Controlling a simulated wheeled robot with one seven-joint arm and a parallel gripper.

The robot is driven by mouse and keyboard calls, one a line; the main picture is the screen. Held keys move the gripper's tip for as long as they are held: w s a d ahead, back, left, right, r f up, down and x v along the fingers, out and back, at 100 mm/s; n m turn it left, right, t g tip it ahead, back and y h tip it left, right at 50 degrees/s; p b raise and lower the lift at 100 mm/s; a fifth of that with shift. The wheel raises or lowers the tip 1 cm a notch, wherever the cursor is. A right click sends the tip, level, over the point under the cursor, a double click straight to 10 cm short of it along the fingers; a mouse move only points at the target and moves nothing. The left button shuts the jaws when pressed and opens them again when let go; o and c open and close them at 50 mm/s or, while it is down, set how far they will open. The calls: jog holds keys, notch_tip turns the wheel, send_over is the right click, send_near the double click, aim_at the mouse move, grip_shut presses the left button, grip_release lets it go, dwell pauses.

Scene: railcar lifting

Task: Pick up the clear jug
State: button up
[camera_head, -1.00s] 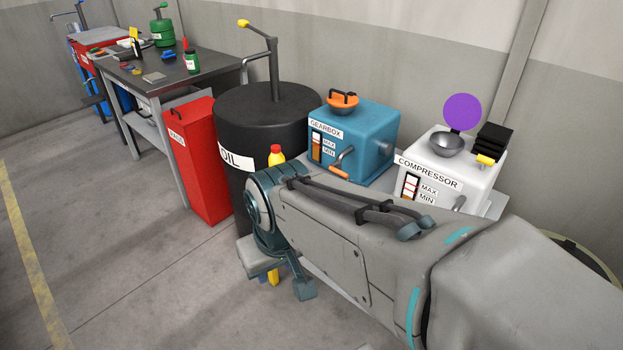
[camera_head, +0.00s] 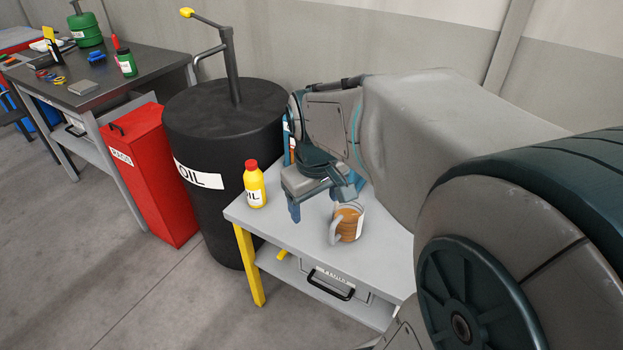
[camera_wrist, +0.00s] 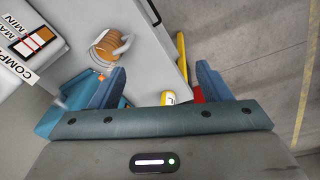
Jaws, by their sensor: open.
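The clear jug (camera_head: 349,226), with orange-brown contents and a pale handle on its left side, stands upright on the grey table (camera_head: 285,229). In the wrist view the jug (camera_wrist: 106,46) shows beyond my left-hand finger, its handle toward the right. My gripper (camera_head: 320,200) is open and empty, over the table just left of the jug and apart from it. In the wrist view my gripper (camera_wrist: 161,72) has nothing between its fingers at their tips.
A yellow oil bottle (camera_head: 255,188) with a red cap stands at the table's left corner. A black oil drum (camera_head: 214,135) and a red rags bin (camera_head: 152,173) stand left. The white compressor (camera_wrist: 30,30) is at the wrist view's upper left. A drawer (camera_head: 335,281) lies below the tabletop.

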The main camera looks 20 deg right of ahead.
jog(key=w+d+f+n+g+b, duration=0.2)
jog(key=w+d+f+n+b, duration=0.15)
jog(key=w+d+f, duration=0.65)
send_over(336, 220)
jog(key=shift+n+y, duration=0.3)
jog(key=shift+n, duration=0.05)
jog(key=f, duration=0.6)
jog(key=shift+w+d+f, duration=0.2)
jog(key=shift+w+f, duration=0.05)
jog(key=shift+w, duration=0.05)
jog(key=shift+s+a+f, duration=0.1)
jog(key=shift+s+f, duration=0.1)
jog(key=shift+f, duration=1.15)
jog(key=shift+s+a+f, duration=0.1)
jog(key=shift+s+f, duration=0.05)
jog(key=shift+f, duration=1.2)
jog(key=c, duration=1.1)
